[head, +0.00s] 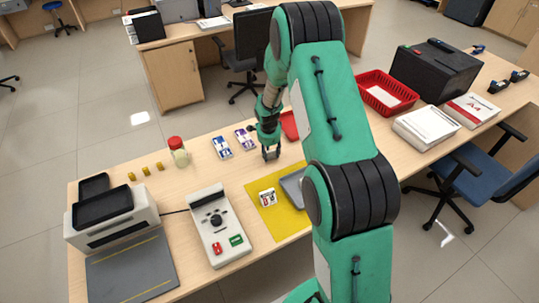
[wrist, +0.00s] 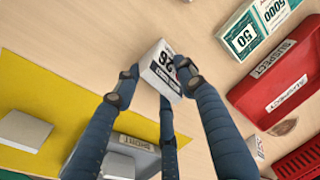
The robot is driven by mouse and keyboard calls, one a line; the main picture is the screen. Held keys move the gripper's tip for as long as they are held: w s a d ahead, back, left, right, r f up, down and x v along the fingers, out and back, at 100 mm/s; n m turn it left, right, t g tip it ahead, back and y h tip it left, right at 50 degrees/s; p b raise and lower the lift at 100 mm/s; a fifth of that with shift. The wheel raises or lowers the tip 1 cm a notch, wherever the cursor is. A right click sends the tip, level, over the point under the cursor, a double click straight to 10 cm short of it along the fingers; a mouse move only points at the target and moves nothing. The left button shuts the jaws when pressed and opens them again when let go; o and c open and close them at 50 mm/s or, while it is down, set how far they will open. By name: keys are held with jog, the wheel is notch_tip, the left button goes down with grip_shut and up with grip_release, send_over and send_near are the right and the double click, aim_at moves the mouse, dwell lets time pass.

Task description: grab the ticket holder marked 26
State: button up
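The ticket holder marked 26 (wrist: 160,66) is a small white block with black print, between my fingertips in the wrist view. My gripper (wrist: 160,78) has dark blue fingers that reach both sides of the block and appear to press on it. In the head view my gripper (head: 271,154) points down near the counter's middle, behind the yellow mat. There the holder is too small and hidden by the fingers to make out. Whether it is clear of the counter top I cannot tell.
A yellow mat (head: 285,221) holds a white block (head: 267,197) and a grey tray (head: 291,178). A red tray marked SUSPECT (wrist: 284,65) and banknote bundles (wrist: 243,37) lie close to my gripper.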

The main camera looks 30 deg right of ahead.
jog(key=shift+c, duration=0.2)
notch_tip(320, 180, up, 10)
jog(key=shift+p, duration=1.05)
